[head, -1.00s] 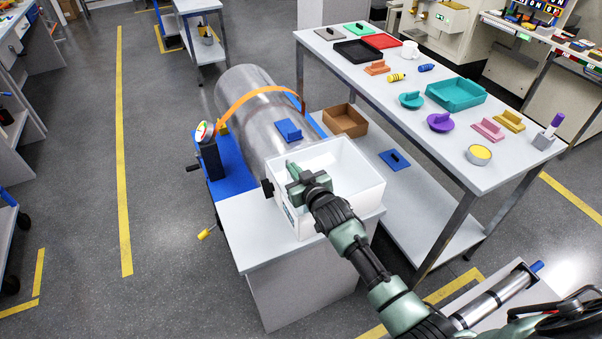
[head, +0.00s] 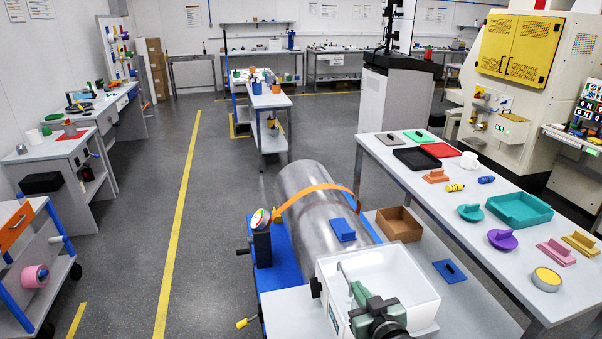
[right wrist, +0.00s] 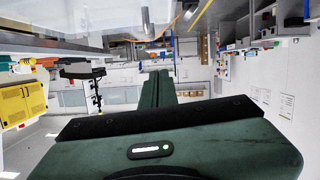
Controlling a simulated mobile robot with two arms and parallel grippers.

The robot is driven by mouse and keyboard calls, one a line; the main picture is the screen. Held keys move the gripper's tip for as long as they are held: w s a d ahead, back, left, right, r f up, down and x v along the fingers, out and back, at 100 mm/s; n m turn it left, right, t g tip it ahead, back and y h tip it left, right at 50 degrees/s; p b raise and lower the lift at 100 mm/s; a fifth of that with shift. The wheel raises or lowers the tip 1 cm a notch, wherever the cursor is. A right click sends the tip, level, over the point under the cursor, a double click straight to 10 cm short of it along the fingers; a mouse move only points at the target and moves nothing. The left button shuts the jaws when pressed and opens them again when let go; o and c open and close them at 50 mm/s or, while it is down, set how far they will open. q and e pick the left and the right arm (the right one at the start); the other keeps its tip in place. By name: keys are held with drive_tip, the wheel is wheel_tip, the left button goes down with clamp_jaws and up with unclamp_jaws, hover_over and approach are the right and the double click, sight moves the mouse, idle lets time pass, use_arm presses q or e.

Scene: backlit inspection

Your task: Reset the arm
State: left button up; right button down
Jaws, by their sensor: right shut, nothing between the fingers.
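My right gripper (head: 345,274) is dark green and sits over the open white box (head: 405,283) at the bottom of the head view. Its fingers are shut with nothing between them. In the right wrist view the closed fingers (right wrist: 160,88) lie side by side, with the room upside down behind them. How high the gripper is above the box floor is hard to tell. My left gripper is in neither view.
A large metal cylinder (head: 318,205) with an orange strap (head: 300,195) lies just behind the box. A brown tray (head: 399,225) is beside it. A table (head: 425,192) with trays and colored parts stands to the right. Open floor (head: 215,240) lies left.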

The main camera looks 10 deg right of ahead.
drive_tip(key=s+f+g, duration=0.3)
drive_tip(key=s+g, duration=0.1)
drive_tip(key=s, duration=0.6)
drive_tip(key=s+d+f+g+h, duration=0.1)
drive_tip(key=s+f+g, duration=0.2)
drive_tip(key=s, duration=0.8)
drive_tip(key=s+f+g, duration=0.3)
drive_tip(key=s+g, duration=0.1)
drive_tip(key=s, duration=0.6)
drive_tip(key=s+f+g, duration=0.2)
drive_tip(key=s+f, duration=0.1)
drive_tip(key=f, duration=2.5)
drive_tip(key=s+d+f+g, duration=0.1)
drive_tip(key=s+d+f, duration=0.2)
drive_tip(key=s+f, duration=1.1)
drive_tip(key=shift+s+f+h, duration=0.2)
drive_tip(key=shift+s+h, duration=0.1)
drive_tip(key=shift+s, duration=0.95)
